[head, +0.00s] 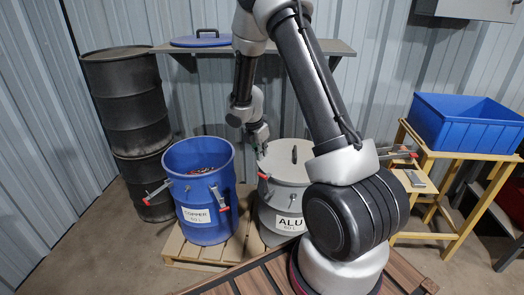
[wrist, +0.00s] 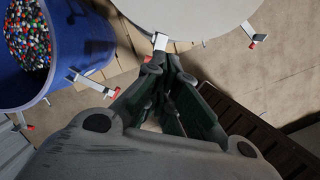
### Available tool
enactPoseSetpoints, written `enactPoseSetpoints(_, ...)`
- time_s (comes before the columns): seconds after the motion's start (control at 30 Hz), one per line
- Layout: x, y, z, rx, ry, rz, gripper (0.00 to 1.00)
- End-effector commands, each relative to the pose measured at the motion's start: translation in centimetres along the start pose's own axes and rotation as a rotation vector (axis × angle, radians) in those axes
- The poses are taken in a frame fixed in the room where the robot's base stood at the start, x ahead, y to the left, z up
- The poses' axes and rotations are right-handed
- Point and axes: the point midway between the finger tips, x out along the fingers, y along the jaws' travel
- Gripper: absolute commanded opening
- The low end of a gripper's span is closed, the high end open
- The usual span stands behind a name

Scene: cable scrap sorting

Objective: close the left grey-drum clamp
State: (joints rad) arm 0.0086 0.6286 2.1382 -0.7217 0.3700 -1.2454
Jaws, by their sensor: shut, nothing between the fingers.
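The grey drum (head: 283,222), labelled ALU, stands on a pallet with its grey lid (head: 285,170) on top. The lid also shows at the top of the wrist view (wrist: 195,12). The left grey-drum clamp has a red-tipped lever (head: 264,176) at the rim's left side. In the wrist view this left clamp (wrist: 160,42) sticks out from the rim, just beyond my fingertips. My gripper (head: 261,150) is above the left edge of the lid. In the wrist view my gripper (wrist: 164,62) is shut and empty, close to the lever; I cannot tell whether they touch.
A blue drum (head: 203,225), labelled COPPER, stands open at left, with granules inside and red-tipped clamps sticking out. Another grey-drum clamp (wrist: 253,38) juts out at right. A blue lid (head: 195,42) lies on the shelf. A blue bin (head: 455,130) sits on the wooden stand.

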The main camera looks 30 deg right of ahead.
Motion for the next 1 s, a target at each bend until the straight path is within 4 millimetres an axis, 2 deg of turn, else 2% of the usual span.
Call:
enactPoseSetpoints(0.1, -0.9, 0.1, 0.4, -0.003, 0.0, 0.001, 0.0)
enactPoseSetpoints(0.17, -1.2, 0.5, -0.3, -0.021, 0.002, 0.003, 0.0)
enactPoseSetpoints(0.27, -1.0, 1.6, -3.5, -0.088, 0.009, -0.001, 0.0)
enactPoseSetpoints(0.37, -0.2, 2.1, -8.7, -0.237, 0.005, -0.029, 0.0)
enactPoseSetpoints(0.4, 0.2, 1.8, -10.8, -0.312, -0.01, -0.055, 0.0)
enactPoseSetpoints(0.5, 1.2, 0.4, -15.4, -0.43, -0.099, -0.134, 0.0)
enactPoseSetpoints(0.6, 1.6, -0.7, -17.4, -0.438, -0.222, -0.171, 0.0)
enactPoseSetpoints(0.73, 1.6, -1.1, -17.6, -0.356, -0.375, -0.148, 0.0)
enactPoseSetpoints(1.0, 0.4, -0.1, -15.8, -0.056, -0.529, -0.013, 0.0)
